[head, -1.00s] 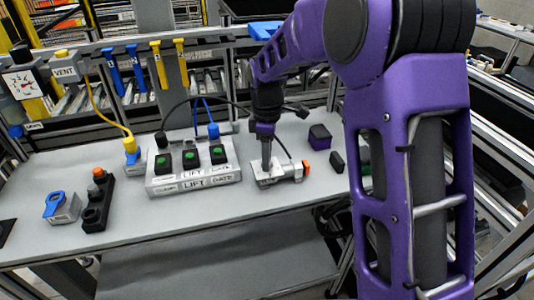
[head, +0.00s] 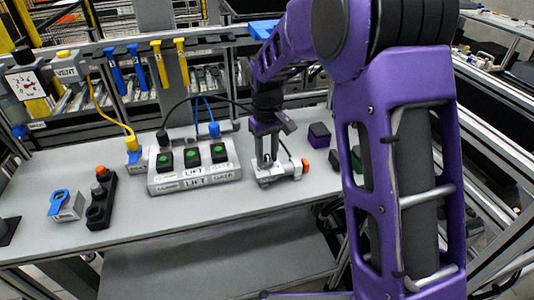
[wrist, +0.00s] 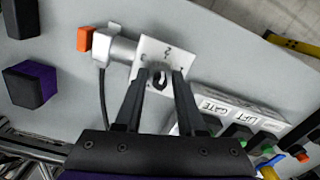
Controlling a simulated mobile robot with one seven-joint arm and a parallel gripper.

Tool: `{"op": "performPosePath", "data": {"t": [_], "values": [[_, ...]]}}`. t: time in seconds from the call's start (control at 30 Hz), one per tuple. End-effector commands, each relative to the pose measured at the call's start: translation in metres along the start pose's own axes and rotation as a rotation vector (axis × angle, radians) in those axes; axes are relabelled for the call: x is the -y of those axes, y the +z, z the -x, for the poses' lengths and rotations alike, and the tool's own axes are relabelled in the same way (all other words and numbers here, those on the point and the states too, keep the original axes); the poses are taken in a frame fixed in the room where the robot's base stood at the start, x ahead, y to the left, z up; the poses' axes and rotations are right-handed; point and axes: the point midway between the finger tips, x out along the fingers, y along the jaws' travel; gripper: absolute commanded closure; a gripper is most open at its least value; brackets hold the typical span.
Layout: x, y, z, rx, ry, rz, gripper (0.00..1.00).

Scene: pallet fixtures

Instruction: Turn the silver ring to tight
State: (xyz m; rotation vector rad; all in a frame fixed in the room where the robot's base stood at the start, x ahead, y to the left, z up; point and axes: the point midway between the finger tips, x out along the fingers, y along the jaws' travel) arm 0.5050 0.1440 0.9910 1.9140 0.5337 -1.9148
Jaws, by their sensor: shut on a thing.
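A small metal fixture (head: 285,178) with an orange end (head: 306,166) stands on the grey table, right of the button box. In the wrist view it shows as a pale plate (wrist: 150,52) with a small dark mark, joined to a silver cylinder (wrist: 121,50). My gripper (head: 266,163) points down onto the fixture. In the wrist view its two dark fingers (wrist: 159,80) straddle a small, rounded silver ring (wrist: 159,71) at the plate and are shut on it. The fingers hide part of the ring. I cannot read its tightness from the mark.
The LIFT and GATE button box (head: 193,180) stands close on the left. A purple-and-black block (head: 319,135) stands behind right. A black cable leaves the fixture. A black stand (head: 100,200) and blue-handled block (head: 66,206) are farther left. The front table strip is clear.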

Motion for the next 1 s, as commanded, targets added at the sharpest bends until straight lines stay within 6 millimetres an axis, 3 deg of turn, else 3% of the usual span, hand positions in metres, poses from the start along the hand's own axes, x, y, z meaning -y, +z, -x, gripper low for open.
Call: {"op": "performPosePath", "data": {"t": [0.4,0.93,0.97,1.0], "values": [[-0.0003,-0.0003,0.0006,-0.001,0.0,-0.173,1.0],[-0.0003,-0.0004,0.0006,-0.002,0.0,-0.195,1.0],[-0.0003,-0.0003,0.0006,-0.001,0.0,-0.194,0.56],[-0.0003,-0.0003,0.0006,-0.001,0.0,-0.194,0.49]]}}
